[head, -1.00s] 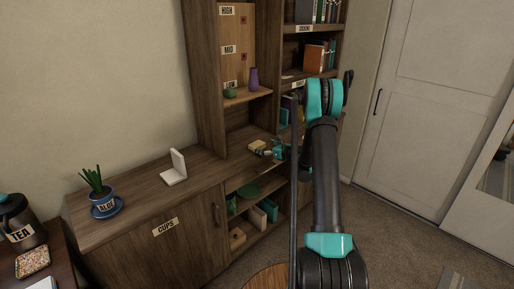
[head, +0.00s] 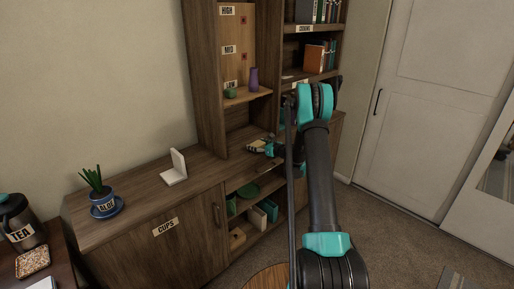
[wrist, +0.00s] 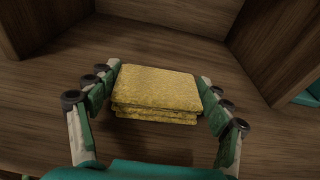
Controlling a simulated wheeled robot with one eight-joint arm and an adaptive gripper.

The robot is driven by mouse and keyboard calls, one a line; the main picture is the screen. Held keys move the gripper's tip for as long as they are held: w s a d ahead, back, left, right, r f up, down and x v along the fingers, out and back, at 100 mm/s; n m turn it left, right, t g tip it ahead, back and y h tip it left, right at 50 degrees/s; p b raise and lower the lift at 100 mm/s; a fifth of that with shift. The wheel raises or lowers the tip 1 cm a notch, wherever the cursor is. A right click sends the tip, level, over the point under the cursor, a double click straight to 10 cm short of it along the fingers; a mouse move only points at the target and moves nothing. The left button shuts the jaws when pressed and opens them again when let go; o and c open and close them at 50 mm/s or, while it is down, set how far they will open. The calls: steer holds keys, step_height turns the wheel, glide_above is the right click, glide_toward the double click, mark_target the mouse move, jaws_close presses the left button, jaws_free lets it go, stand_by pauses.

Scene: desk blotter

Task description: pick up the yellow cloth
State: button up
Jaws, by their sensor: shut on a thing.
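The yellow cloth (wrist: 157,90) is a folded, layered stack in the middle of the wrist view. My gripper (wrist: 158,92) has a finger on each side of it, and the fingers are shut on its left and right edges. In the head view the cloth (head: 256,144) is small, at the wooden cabinet's lower niche, with my gripper (head: 263,148) at it. I cannot tell clearly whether the cloth is touching the wood or just above it.
Niche walls stand on both sides in the wrist view (wrist: 285,45). Above is a shelf with a purple vase (head: 253,79) and a green bowl (head: 231,93). A white open stand (head: 175,170) and a potted aloe (head: 104,197) are on the cabinet top to the left.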

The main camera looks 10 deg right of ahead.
mark_target(257, 143)
steer(key=shift+c, duration=0.5)
step_height(257, 143, up, 20)
stand_by(0.3)
steer(key=o, duration=0.4)
steer(key=c, duration=0.4)
steer(key=shift+w, duration=0.1)
